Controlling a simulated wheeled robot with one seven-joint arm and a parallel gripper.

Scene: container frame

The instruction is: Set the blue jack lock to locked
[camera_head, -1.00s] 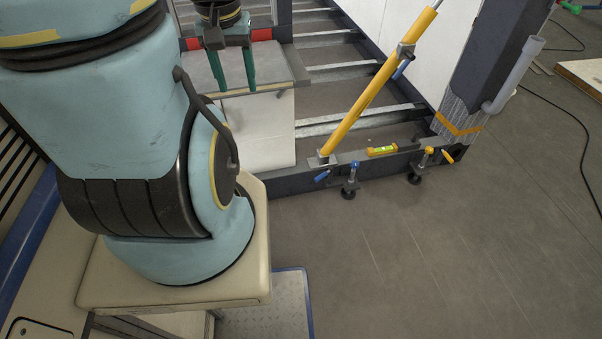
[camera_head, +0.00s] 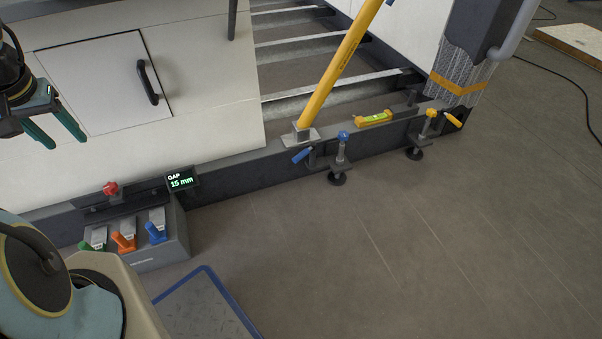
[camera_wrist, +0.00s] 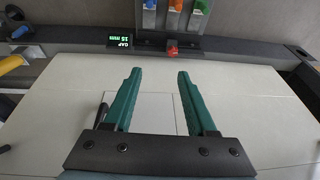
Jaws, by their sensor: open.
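A jack with a blue knob (camera_head: 343,136) stands upright at the frame's lower rail in the head view. A blue lever (camera_head: 301,155) sticks out to its left, near the foot of the yellow prop; in the wrist view a blue handle (camera_wrist: 20,31) shows at the left edge. A grey box at lower left also has a blue lever (camera_head: 156,233). No lock label is readable. My gripper (camera_head: 66,141) is at the upper left over the white panel, well left of the jack. Its green fingers (camera_wrist: 159,74) are apart with nothing between them.
The yellow prop (camera_head: 335,75) slants up beside the jack. A yellow-knobbed jack (camera_head: 431,114) and a spirit level (camera_head: 374,118) are to the right. A display (camera_head: 181,180) reads 15 mm beside a red knob (camera_head: 110,188).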

